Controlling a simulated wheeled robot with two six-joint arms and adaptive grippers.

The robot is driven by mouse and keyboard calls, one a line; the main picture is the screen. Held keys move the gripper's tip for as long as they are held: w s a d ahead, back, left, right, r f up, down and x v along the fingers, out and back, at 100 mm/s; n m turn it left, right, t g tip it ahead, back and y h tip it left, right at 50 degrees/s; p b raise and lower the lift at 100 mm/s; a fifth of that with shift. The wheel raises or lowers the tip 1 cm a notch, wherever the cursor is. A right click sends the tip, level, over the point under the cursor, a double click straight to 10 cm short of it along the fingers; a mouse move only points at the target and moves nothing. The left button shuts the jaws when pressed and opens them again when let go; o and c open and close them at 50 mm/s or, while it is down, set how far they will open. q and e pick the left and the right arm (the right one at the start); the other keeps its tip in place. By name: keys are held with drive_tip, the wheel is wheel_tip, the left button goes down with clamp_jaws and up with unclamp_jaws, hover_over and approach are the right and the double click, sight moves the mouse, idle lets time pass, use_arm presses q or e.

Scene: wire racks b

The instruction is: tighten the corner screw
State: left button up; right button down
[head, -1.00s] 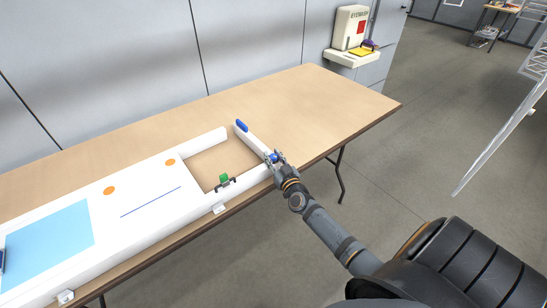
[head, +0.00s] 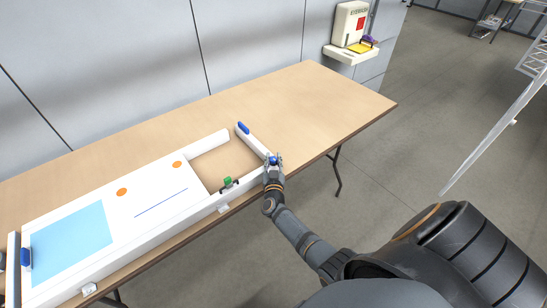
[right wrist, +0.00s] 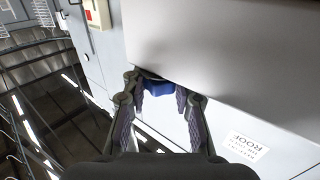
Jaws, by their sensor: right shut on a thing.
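A white panel (head: 150,222) with a light blue rectangle and orange dots lies along the near edge of the table. A white end bar (head: 256,145) closes an open section at its right end. A blue knob (head: 273,160) sits at the near right corner, and another blue piece (head: 243,128) is at the bar's far end. My right gripper (head: 273,164) is at the near corner, shut on the blue knob. In the right wrist view the blue knob (right wrist: 157,87) is between the fingers, partly hidden under a pale surface. My left gripper is not clearly seen.
A green piece (head: 228,181) in a dark holder sits on the panel's near rail. Another blue piece (head: 25,257) is at the left end. The table (head: 310,100) is bare to the right and behind. A wall-mounted eyewash station (head: 350,50) is beyond.

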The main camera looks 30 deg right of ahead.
drive_tip(key=c, duration=1)
unclamp_jaws()
drive_tip(key=shift+c, duration=0.2)
drive_tip(key=v, duration=1.2)
